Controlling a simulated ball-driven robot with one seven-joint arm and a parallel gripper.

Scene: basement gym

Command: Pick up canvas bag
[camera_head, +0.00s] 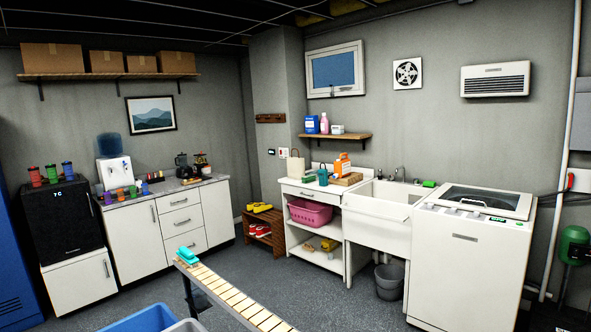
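A cream bag with a thin handle (295,166), which looks like the canvas bag, stands upright on the left end of the white counter (306,188) beside the sink. A teal item (322,177) stands close to its right, with a small green item between them. The bag is across the room from the camera, and its top and front are clear to see. My gripper is not in view.
A slatted bench (236,300) with a teal object (187,255) stands in front, with a blue bin (142,320) at its left. A grey bucket (389,281) stands under the sink (379,222). Grey floor (300,285) is open between bench and counter. A white washer (465,260) is at right.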

